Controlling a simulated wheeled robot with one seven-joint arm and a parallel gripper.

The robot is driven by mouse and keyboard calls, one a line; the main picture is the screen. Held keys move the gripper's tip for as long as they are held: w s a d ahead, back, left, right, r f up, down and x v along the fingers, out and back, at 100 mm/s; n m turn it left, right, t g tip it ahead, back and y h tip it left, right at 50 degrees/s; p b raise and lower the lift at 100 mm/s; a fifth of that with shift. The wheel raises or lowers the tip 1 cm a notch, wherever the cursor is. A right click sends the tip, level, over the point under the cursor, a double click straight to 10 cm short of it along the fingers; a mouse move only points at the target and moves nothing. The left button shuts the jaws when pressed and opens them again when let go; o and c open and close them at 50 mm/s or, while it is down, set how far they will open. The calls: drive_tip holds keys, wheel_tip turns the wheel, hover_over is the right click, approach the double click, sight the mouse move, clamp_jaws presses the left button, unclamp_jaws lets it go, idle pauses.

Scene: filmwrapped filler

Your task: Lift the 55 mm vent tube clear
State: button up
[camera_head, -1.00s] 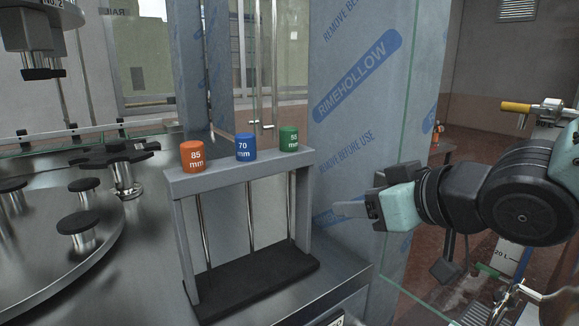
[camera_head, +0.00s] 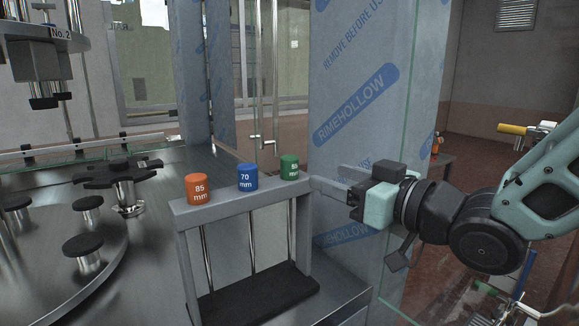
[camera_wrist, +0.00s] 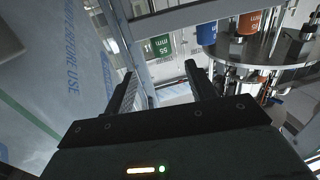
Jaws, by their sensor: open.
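The 55 mm vent tube has a green cap (camera_head: 289,167) and stands upright at the right end of a grey rack (camera_head: 222,204). Its thin metal rod hangs below the top bar. My gripper (camera_head: 318,185) is open and empty, just right of the green cap and close to the rack's right end. In the wrist view the green 55 mm cap (camera_wrist: 161,45) shows just beyond and between the spread fingertips of my gripper (camera_wrist: 160,70). I see no contact with the cap.
A blue 70 mm cap (camera_head: 247,177) and an orange 85 mm cap (camera_head: 198,189) stand in the same rack, left of the green one. A film-wrapped panel (camera_head: 355,70) rises close behind my gripper. A round table (camera_head: 50,270) with black-topped posts is at left.

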sight(283, 164)
drive_tip(key=p+x, duration=0.8)
drive_tip(key=shift+s, duration=0.1)
drive_tip(key=shift+f+p+x, duration=0.15)
drive_tip(key=shift+p+x, duration=0.65)
drive_tip(key=shift+x, duration=0.45)
drive_tip(key=shift+f+p+x, duration=0.15)
drive_tip(key=shift+p+x, duration=0.65)
drive_tip(key=shift+x, duration=0.5)
drive_tip(key=shift+s+a, duration=0.1)
drive_tip(key=c, duration=1.1)
